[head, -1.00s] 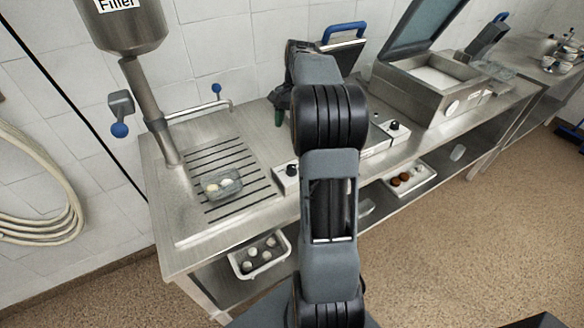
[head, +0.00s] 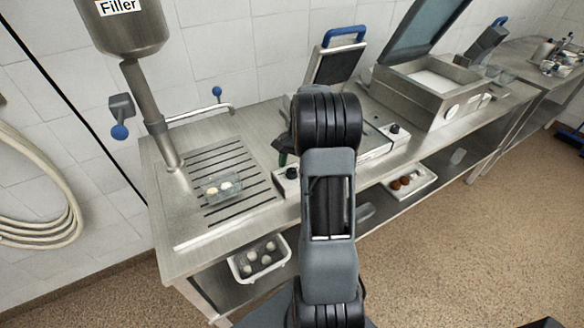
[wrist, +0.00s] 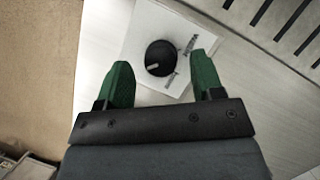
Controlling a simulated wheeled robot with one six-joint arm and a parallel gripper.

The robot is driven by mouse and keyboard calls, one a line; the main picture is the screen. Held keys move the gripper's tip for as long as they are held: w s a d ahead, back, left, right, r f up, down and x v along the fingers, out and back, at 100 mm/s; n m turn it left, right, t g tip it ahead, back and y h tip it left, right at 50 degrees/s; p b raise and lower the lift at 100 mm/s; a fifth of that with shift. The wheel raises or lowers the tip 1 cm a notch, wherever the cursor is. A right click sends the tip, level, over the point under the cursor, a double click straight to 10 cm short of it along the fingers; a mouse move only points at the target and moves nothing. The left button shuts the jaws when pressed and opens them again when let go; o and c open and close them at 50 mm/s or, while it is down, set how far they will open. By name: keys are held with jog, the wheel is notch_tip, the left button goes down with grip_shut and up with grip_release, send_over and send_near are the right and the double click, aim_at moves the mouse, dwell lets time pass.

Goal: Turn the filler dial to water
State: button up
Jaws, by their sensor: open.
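The filler dial is a round black knob (wrist: 161,55) with a pale pointer mark, on a white panel (wrist: 145,30) in the wrist view. Small labels sit beside it, too blurred to read. The dial (head: 292,173) also shows at the counter's front edge in the head view. My gripper (wrist: 161,72) is open, with its two green fingers pointing at the panel and the dial just beyond and between their tips. It appears empty and apart from the dial. In the head view my arm hides most of the gripper; a bit of green finger (head: 282,159) shows just above the dial.
The filler hopper (head: 125,30) and its pipe stand at the left, over a slotted drain (head: 240,190) with a clear basket (head: 222,190) holding pale balls. A hot press with a blue handle (head: 345,33) and another dial (head: 394,129) are to the right.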

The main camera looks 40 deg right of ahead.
jog(key=shift+s+a+f, duration=0.1)
jog(key=shift+a+f, duration=0.2)
jog(key=shift+f, duration=0.35)
jog(key=c, duration=0.9)
